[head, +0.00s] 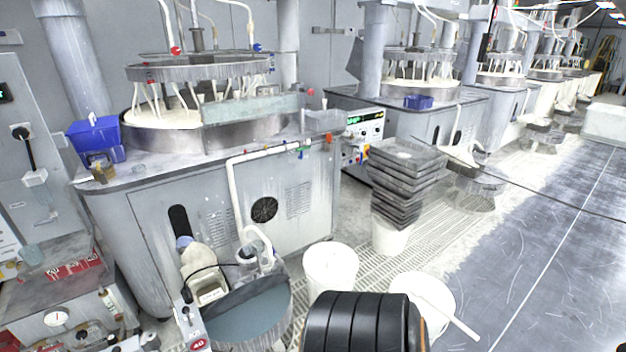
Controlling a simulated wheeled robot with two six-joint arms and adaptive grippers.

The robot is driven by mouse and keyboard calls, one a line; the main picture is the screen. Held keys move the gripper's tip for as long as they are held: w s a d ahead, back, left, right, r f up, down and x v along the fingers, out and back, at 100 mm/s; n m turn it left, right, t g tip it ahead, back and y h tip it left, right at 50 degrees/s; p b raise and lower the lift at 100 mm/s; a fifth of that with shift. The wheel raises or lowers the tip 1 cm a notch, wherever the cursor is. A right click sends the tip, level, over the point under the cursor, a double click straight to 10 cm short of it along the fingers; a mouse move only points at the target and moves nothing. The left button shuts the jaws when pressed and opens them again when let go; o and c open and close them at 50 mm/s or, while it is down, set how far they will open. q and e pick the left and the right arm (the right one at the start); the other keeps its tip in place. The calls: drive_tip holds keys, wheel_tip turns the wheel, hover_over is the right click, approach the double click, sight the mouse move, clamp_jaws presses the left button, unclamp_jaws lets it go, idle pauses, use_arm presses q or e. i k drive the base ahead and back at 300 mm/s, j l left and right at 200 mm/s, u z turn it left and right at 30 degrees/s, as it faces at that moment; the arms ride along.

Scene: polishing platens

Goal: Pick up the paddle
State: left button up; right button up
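A pale stick-like handle, which looks like the paddle (452,319), slants out over the rim of a white bucket (404,286) at the lower right. Its free end points down and right, over the floor. Its other end is inside the bucket, and I cannot make out its shape. A black ribbed form at the bottom edge covers the bucket's lower left. Neither of my grippers shows in the head view.
Another white bucket (331,270) stands to the left, near a round tub of grey liquid (240,312). Stacked dark trays (405,180) stand behind. A polishing machine (240,200) fills the left. The grey floor (560,240) at right is mostly clear.

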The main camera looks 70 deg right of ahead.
sight(409, 284)
drive_tip(key=z, duration=3.4)
drive_tip(key=k+l, duration=0.15)
drive_tip(key=k, duration=0.1)
